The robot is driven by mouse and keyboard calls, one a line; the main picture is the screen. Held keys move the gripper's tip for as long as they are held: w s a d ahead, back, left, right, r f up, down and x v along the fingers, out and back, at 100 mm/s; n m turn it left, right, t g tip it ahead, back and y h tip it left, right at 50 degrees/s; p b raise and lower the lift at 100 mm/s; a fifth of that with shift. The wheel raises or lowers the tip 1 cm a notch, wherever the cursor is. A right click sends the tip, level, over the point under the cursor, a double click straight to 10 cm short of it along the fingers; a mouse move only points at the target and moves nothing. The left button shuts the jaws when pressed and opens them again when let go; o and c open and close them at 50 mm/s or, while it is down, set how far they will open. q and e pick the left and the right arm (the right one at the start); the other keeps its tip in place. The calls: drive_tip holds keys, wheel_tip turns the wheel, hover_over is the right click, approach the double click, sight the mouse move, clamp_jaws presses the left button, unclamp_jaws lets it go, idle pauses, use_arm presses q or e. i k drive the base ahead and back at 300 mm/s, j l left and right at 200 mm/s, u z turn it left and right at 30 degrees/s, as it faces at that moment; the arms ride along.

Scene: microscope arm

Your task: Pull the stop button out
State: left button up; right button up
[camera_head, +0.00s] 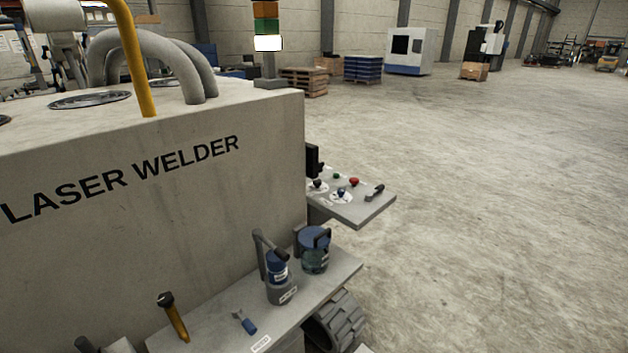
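A small red button (354,182), which looks like the stop button, sits on the grey control panel (353,213) that juts out from the right side of the laser welder (150,200). It is too small in view to tell whether it is pushed in or out. Close to it on the panel are a green button (336,175), a blue knob (341,192), a black knob (317,184) and a dark lever (375,192). Neither of my grippers is in view, and nothing touches the red button.
Below the panel, a grey shelf (215,322) holds a blue canister (313,252), a blue-labelled device (278,272), a yellow-handled tool (174,318) and a small blue tool (246,323). A dark ridged wheel (338,318) is under it. The floor (480,220) to the right is open.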

sight(355, 182)
drive_tip(key=i+l+u, duration=0.15)
drive_tip(key=u, duration=0.25)
drive_tip(key=i+l+u, duration=0.15)
drive_tip(key=u, duration=0.25)
drive_tip(key=i+l, duration=0.15)
drive_tip(key=l, duration=0.25)
drive_tip(key=i+l+u, duration=0.15)
drive_tip(key=l, duration=0.2)
drive_tip(key=i+l, duration=0.2)
drive_tip(key=l, duration=0.2)
drive_tip(key=i+l+u, duration=0.15)
drive_tip(key=l, duration=0.25)
drive_tip(key=i+l, duration=0.15)
drive_tip(key=l, duration=0.25)
drive_tip(key=i+l+u, duration=0.15)
drive_tip(key=l, duration=0.25)
